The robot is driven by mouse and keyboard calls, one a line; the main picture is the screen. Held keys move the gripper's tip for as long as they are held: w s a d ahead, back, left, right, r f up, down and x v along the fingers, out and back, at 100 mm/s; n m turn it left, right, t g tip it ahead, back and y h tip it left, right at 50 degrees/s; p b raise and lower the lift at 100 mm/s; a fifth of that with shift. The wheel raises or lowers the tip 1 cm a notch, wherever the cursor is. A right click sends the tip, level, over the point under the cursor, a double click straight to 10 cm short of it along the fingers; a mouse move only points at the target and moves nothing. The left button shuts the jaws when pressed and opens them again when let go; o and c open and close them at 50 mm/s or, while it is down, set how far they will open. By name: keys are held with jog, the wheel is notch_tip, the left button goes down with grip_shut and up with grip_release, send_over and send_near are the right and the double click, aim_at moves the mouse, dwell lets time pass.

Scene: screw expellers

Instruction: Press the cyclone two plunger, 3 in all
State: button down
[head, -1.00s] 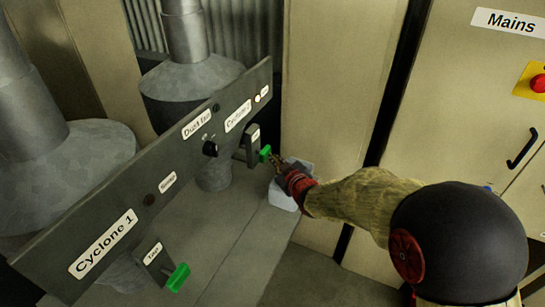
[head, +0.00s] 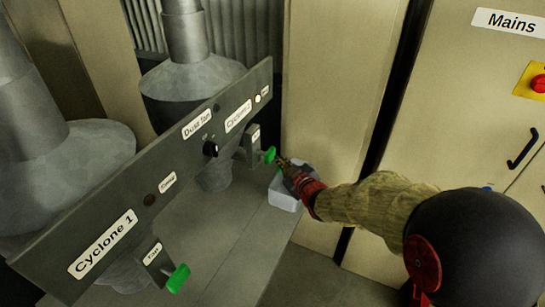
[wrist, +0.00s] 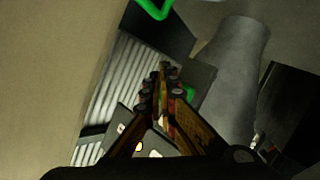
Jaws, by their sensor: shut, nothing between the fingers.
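The cyclone two label (head: 238,116) is on the far part of the long grey panel. Below it, the green plunger (head: 269,155) sticks out from a small grey tap bracket (head: 254,140). My gripper (head: 281,163) is shut and empty, just right of the plunger with its tips pointing at it; I cannot tell whether they touch. In the wrist view the shut fingers (wrist: 164,78) point ahead, and a bit of green (wrist: 189,93) shows just beyond them, partly hidden.
A second green plunger (head: 178,278) sits under the Cyclone 1 label (head: 103,243). A black knob (head: 210,149) is under the dust fan label (head: 197,123). A pale box (head: 285,196) is below my gripper. Cabinets stand to the right, with a red button (head: 539,83).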

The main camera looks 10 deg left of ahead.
jog(key=shift+s+d, duration=0.1)
jog(key=shift+d, duration=0.2)
jog(key=d, duration=0.1)
jog(key=s+d, duration=0.1)
jog(key=d, duration=0.2)
jog(key=shift+s+d+p, duration=0.35)
jog(key=shift+p, duration=0.05)
dwell(1.9)
